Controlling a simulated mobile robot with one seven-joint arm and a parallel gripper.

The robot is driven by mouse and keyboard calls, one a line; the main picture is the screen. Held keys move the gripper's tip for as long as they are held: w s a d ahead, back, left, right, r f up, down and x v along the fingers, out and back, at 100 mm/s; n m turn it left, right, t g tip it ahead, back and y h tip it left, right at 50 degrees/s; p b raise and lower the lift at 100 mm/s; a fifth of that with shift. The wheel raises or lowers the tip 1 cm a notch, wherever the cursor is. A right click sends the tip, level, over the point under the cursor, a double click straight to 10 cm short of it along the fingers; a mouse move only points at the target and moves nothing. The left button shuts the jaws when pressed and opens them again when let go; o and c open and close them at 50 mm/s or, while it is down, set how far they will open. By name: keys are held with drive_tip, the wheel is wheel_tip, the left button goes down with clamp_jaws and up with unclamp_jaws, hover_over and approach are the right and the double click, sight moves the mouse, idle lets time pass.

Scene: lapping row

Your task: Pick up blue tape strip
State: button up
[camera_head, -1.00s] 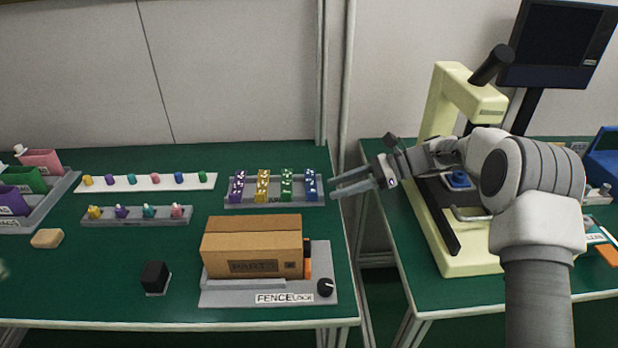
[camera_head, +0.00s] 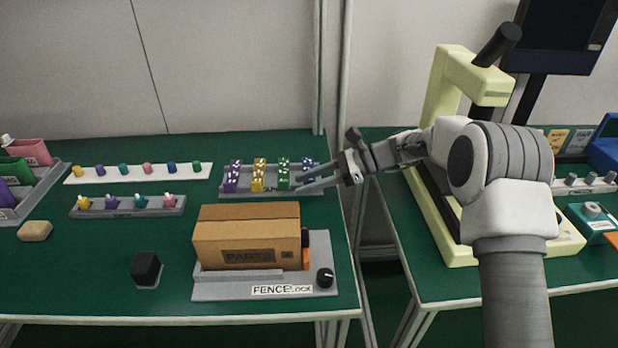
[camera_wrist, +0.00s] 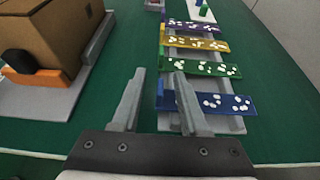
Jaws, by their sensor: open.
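The blue tape strip (camera_wrist: 232,104) has white dots and lies across the grey rack (camera_wrist: 236,124), nearest my gripper in the wrist view. In the head view the blue strip (camera_head: 308,165) is at the right end of the rack, partly hidden behind my gripper (camera_head: 298,184). Green (camera_wrist: 198,67), yellow (camera_wrist: 194,43) and purple (camera_wrist: 190,27) strips lie beyond it in a row. My gripper (camera_wrist: 158,82) is open and empty. Its right finger overlaps the left part of the blue strip in the wrist view; I cannot tell whether they touch.
A cardboard parts box (camera_head: 247,237) stands on the grey fence-lock fixture (camera_head: 310,280) in front of the rack. A white strip with coloured pegs (camera_head: 138,172) and a grey peg tray (camera_head: 128,206) lie to the left. A gap separates this table from the right one.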

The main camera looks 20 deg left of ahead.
clamp_jaws()
idle(0.3)
